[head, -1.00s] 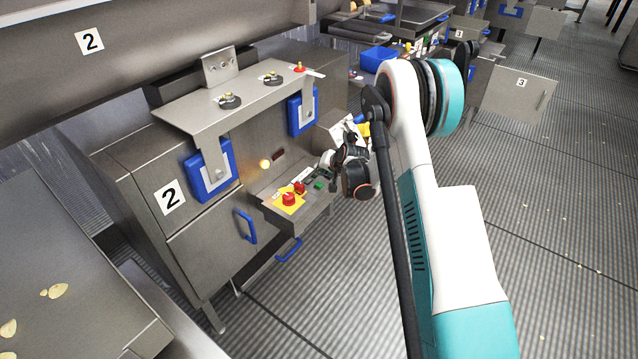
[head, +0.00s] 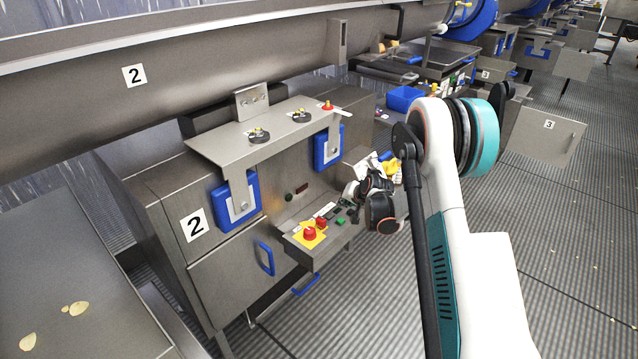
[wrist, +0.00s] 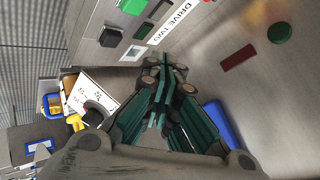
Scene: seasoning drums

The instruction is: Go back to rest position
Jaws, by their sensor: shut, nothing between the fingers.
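My gripper (head: 350,200) is shut and empty, just above the right part of the control panel (head: 300,249) of station 2. In the wrist view its dark green fingers (wrist: 163,75) come together in front of the panel face. I cannot tell whether they touch it. The panel has a red stop button on a yellow plate (head: 309,234), a second red knob (head: 321,222) and a green button (head: 337,222). A round green lamp (wrist: 280,32), unlit, and a dark red rectangle (wrist: 238,57) are on the upright face behind. My arm reaches out from the lower right.
A steel shelf (head: 225,148) with small knobs overhangs the panel. Blue-framed boxes (head: 238,200) hang below it. A blue handle (head: 265,258) sticks out from the cabinet. Papers and a yellow item (head: 390,168) lie right of the gripper. The ribbed floor (head: 580,240) at right is open.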

